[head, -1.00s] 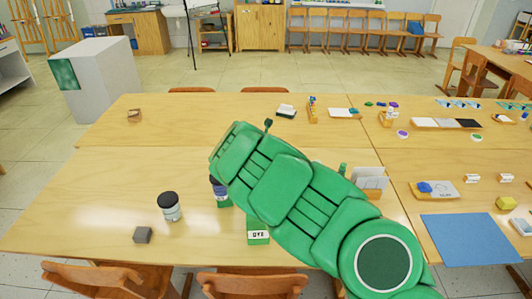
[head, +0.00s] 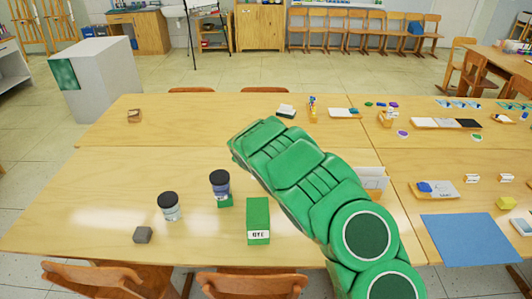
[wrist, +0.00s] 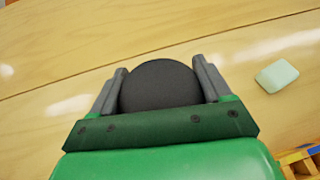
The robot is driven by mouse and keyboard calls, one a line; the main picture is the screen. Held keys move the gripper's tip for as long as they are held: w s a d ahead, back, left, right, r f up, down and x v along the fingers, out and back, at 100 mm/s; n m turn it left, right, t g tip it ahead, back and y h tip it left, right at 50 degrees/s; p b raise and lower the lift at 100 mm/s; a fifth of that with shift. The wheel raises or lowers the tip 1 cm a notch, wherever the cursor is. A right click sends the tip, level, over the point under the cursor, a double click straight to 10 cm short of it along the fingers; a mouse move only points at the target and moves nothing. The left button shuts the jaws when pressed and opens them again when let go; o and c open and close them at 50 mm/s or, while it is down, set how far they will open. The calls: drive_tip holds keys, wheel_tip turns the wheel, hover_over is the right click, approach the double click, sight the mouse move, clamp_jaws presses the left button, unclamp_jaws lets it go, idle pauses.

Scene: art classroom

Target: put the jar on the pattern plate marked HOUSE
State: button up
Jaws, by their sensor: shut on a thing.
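In the wrist view my gripper (wrist: 160,75) has its two grey fingers on either side of a round, dark-lidded jar (wrist: 160,88); it is shut on it. Only the jar's top shows there, above the wooden table. In the head view my green arm hides my gripper and the held jar. Two other dark-lidded jars stand on the near table: one pale jar (head: 170,212) at left, and one purple-blue jar (head: 220,190) at a small green block. I can read no plate marked HOUSE in these frames.
A green block (head: 258,215) with a small white label, perhaps BYE, stands near the front edge. A blue sheet (head: 471,239) and white cards (head: 372,180) are at right.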

drive_tip(key=shift+w+f, duration=0.2)
drive_tip(key=shift+f, duration=1.6)
drive_tip(key=shift+f, duration=0.1)
drive_tip(key=o, duration=1.3)
